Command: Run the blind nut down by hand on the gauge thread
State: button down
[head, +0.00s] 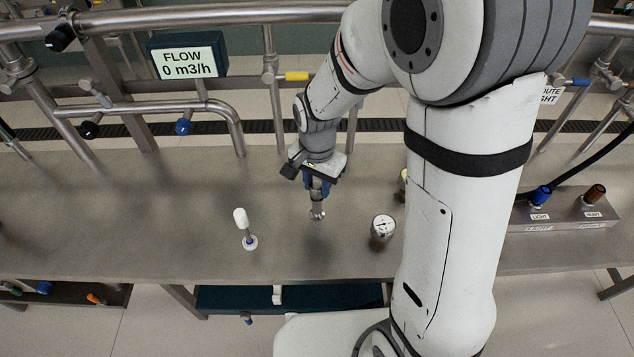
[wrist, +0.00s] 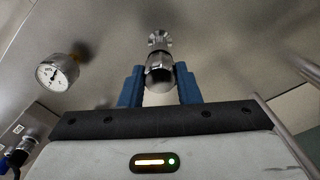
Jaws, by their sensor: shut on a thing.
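My gripper (head: 317,187) has blue fingers and points down over the steel bench. In the wrist view its fingers (wrist: 160,78) are shut on a shiny metal piece that looks like the blind nut (wrist: 160,70). A second metal piece with a ridged, wider end (wrist: 158,40) lies in line beyond it and may be the gauge thread. I cannot tell whether the two touch or are threaded together. In the head view this metal (head: 317,212) shows below the fingers at the bench. A round white-faced dial gauge (head: 383,227) stands right of the gripper.
A box with blue and brown connectors (head: 565,208) is at the right. Pipes and a FLOW 0 m3/h display (head: 187,63) line the back. The bench's left part is clear.

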jog(key=shift+w+r, duration=0.1)
jog(key=c, duration=1)
grip_release()
notch_tip(320, 180, up, 3)
jog(key=shift+r+p, duration=0.2)
jog(key=shift+p, duration=1.05)
jog(key=shift+f, duration=0.1)
